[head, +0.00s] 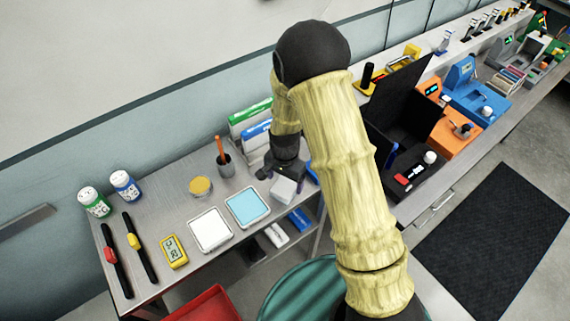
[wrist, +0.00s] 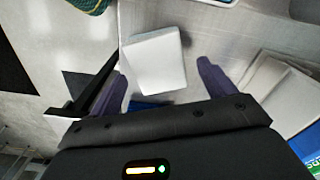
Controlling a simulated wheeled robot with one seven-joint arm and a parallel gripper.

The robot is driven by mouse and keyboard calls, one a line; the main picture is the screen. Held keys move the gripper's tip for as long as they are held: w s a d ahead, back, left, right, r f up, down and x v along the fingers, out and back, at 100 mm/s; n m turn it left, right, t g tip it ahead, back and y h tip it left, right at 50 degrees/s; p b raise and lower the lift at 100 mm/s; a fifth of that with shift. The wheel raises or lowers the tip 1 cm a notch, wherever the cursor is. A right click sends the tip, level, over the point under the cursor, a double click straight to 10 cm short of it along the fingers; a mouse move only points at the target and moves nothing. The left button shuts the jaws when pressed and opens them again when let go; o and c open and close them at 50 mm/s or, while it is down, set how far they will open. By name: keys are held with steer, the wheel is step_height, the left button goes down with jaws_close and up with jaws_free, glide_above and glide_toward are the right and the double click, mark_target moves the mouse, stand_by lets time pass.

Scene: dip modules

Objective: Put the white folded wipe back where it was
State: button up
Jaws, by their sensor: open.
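The white folded wipe (head: 284,190) is a small pale block near the right end of the bench, just below my gripper (head: 281,176) in the head view. In the wrist view the wipe (wrist: 155,62) shows between the two purple fingers of my gripper (wrist: 160,70). The fingers are spread, with a visible gap on both sides of the wipe. I cannot tell how far the fingertips are above the bench.
A white tray (head: 209,231) and a light-blue tray (head: 247,207) lie left of the wipe. A grey cup (head: 224,160) with an orange-handled tool stands behind. Green and blue boxes (head: 250,116) stand at the back. My arm hides part of the bench's right side.

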mark_target(285, 185)
step_height(285, 185, up, 10)
steer(key=b, duration=0.2)
steer(key=shift+f, duration=0.15)
stand_by(0.6)
steer(key=s+d+r+n+t, duration=0.1)
steer(key=s+d+r+n, duration=0.2)
steer(key=s+d, duration=0.3)
steer(key=s+d+r+n+t, duration=0.1)
steer(key=s+d+r+n, duration=0.2)
steer(key=s+d, duration=0.3)
steer(key=shift+s+d+r+n+t, duration=0.25)
steer(key=shift+d+r, duration=0.2)
steer(key=shift+d, duration=0.4)
